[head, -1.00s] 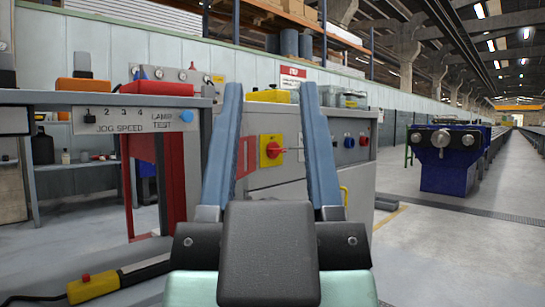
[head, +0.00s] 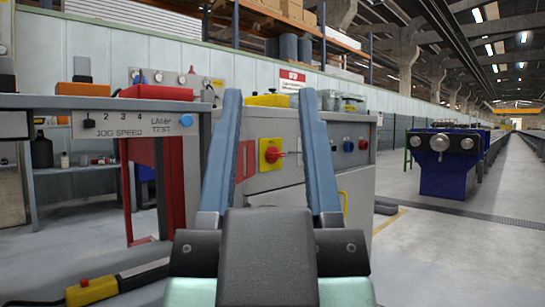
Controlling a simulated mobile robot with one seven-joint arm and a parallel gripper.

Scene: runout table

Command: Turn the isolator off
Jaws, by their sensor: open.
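The isolator (head: 271,154) is a red rotary handle on a yellow plate, on the front of a grey cabinet (head: 285,208). The handle's grip points to the right, roughly level. My gripper (head: 270,97) is open and empty, with its two blue fingers pointing up and forward. I see no contact between the fingers and the handle. The gripper's dark body hides part of the cabinet's lower front.
A bench at left carries a panel marked JOG SPEED (head: 120,124) with a blue lamp-test button (head: 186,120). A yellow pendant (head: 92,291) lies on the floor at lower left. A blue machine (head: 447,165) stands at right. The floor between is clear.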

